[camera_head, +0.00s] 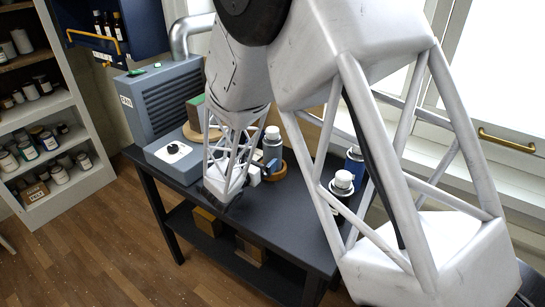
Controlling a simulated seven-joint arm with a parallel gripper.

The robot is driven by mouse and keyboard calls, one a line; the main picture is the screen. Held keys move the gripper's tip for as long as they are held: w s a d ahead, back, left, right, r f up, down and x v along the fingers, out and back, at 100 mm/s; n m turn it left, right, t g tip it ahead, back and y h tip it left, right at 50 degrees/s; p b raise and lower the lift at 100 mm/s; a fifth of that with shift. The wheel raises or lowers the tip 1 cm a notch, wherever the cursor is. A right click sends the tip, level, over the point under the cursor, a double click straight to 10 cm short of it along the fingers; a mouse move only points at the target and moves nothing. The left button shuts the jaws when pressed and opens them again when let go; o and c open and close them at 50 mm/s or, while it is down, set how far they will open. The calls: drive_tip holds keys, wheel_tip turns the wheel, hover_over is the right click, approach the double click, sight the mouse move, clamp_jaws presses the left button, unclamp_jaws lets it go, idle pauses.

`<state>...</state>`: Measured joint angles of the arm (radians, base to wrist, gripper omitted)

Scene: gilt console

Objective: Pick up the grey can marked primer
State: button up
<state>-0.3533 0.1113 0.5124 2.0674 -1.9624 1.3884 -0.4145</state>
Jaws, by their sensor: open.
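A grey can (272,150) with a white cap stands at a round wooden piece (275,173) on the dark table; its marking cannot be read from here. A white-capped container (342,184) and a blue can (354,166) stand further right, partly behind my arm. My gripper (235,190) is low over the table, just left of and in front of the grey can. It is open with nothing visible in it. The lattice of my arm hides part of the fingers, and I cannot tell if they touch the can.
The dark table (262,212) has free room at its front middle. A grey louvred machine (165,105) with a pale front panel stands at the left end. A green block (195,110) is behind my arm. Shelves of jars (45,150) are far left; a window is behind.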

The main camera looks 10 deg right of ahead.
sight(272, 146)
drive_tip(key=shift+x, duration=1)
drive_tip(key=shift+x, duration=2.55)
drive_tip(key=shift+r, duration=0.1)
drive_tip(key=c, duration=1.3)
drive_tip(key=shift+r, duration=0.2)
wheel_tip(272, 146, up, 18)
drive_tip(key=shift+f, duration=0.15)
